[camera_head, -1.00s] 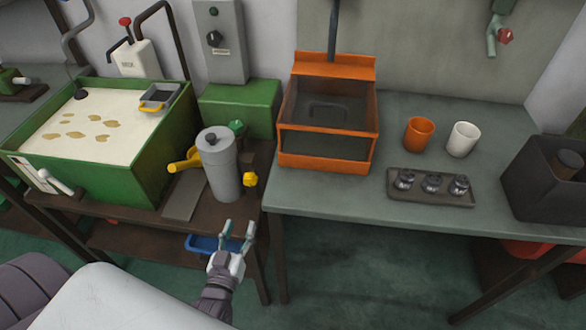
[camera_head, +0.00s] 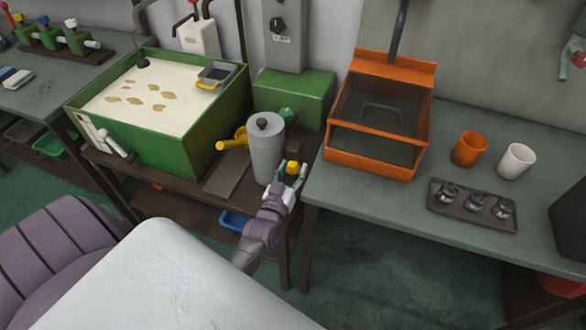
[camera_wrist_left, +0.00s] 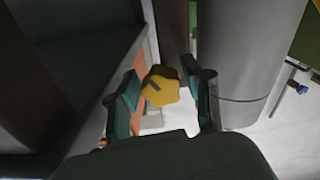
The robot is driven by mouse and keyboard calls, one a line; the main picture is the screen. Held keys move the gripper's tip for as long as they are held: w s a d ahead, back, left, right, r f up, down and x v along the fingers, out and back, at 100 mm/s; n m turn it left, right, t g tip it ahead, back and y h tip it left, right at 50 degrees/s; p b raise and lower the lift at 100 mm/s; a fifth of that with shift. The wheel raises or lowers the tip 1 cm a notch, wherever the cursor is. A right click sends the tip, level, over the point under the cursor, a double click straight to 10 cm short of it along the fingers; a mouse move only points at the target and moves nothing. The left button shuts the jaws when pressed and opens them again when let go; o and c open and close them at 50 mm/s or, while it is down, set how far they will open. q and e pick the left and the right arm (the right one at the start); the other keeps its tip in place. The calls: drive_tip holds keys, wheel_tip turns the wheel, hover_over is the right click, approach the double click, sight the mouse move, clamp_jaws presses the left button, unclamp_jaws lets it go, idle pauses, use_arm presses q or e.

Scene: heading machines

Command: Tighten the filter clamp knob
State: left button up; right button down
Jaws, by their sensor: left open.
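The yellow clamp knob (camera_head: 293,167) sits at the right side of the grey filter cylinder (camera_head: 267,150). My left gripper (camera_head: 291,176) is at the knob, coming in from the front. In the left wrist view the lobed yellow knob (camera_wrist_left: 161,86) lies between the two open fingers (camera_wrist_left: 163,92), with gaps visible on both sides. The grey cylinder (camera_wrist_left: 245,55) stands just right of the fingers there. My right gripper is not in view.
A yellow handle (camera_head: 232,142) sticks out left of the cylinder. A green tank (camera_head: 160,147) stands to the left. An orange-framed box (camera_head: 372,160) stands close by on the right-hand table, with cups and a small tray (camera_head: 450,210) beyond it.

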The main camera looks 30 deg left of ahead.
use_arm(q)
drive_tip(key=shift+w, duration=0.1)
drive_tip(key=c, duration=0.9)
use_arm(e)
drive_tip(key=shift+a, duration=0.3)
